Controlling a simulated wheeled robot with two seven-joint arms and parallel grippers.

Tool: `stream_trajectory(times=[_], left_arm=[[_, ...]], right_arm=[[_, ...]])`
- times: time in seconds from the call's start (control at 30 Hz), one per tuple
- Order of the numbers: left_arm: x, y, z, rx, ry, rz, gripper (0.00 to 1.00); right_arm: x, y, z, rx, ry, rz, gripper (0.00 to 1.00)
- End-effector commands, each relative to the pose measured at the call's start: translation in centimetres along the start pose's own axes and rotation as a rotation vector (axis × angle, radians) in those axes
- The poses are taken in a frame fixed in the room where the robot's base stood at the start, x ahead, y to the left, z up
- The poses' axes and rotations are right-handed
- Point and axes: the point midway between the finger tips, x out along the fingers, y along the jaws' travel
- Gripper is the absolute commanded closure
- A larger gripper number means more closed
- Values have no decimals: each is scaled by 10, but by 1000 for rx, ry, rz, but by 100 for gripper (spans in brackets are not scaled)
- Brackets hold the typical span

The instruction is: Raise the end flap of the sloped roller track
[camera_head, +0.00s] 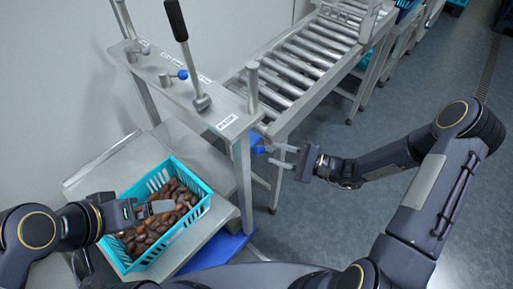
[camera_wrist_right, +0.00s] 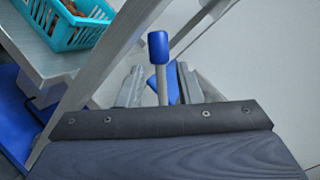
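The sloped roller track (camera_head: 305,58) runs from the upper right down to a steel frame (camera_head: 190,88). Its end flap cannot be clearly made out behind the frame. A blue-knobbed lever (camera_head: 257,149) sticks out below the track's lower end. My right gripper (camera_head: 277,156) is beside this lever with its fingers apart. In the right wrist view the lever's shaft (camera_wrist_right: 162,85) stands between the two fingers, with its blue knob (camera_wrist_right: 158,47) beyond them; contact cannot be told. My left gripper (camera_head: 158,208) is over the dates; its finger gap is unclear.
A turquoise basket (camera_head: 203,207) of brown dates (camera_head: 150,232) sits on a steel stand at lower left. A tall black-handled lever (camera_head: 178,22) and a small blue-knobbed lever (camera_head: 181,74) stand on the frame. The grey floor (camera_head: 400,120) at right is clear.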

Motion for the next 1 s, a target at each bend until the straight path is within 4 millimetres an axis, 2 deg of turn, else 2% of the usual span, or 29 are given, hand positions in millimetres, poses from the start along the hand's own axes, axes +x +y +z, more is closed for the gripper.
stream_trajectory(times=[0.2, 0.4, 0.57, 0.77, 0.87, 1.0], left_arm=[[-5, 2, -2, 0, 0, 0, 0], [-7, 3, -4, 0, 0, 0, 0], [-8, 4, -4, 0, 0, 0, 0], [-7, 3, -4, 0, 0, 0, 0], [-7, 3, -4, 0, 0, 0, 0], [-7, 3, -4, 0, 0, 0, 0]], right_arm=[[36, 0, 2, 0, -6, 4, 68], [62, 0, 2, -1, -4, 5, 68], [70, 1, 2, 0, -2, 4, 68], [70, 1, 1, -1, -2, 4, 68], [70, 1, 1, -1, -2, 4, 77], [70, 1, 1, -1, -2, 4, 96]])
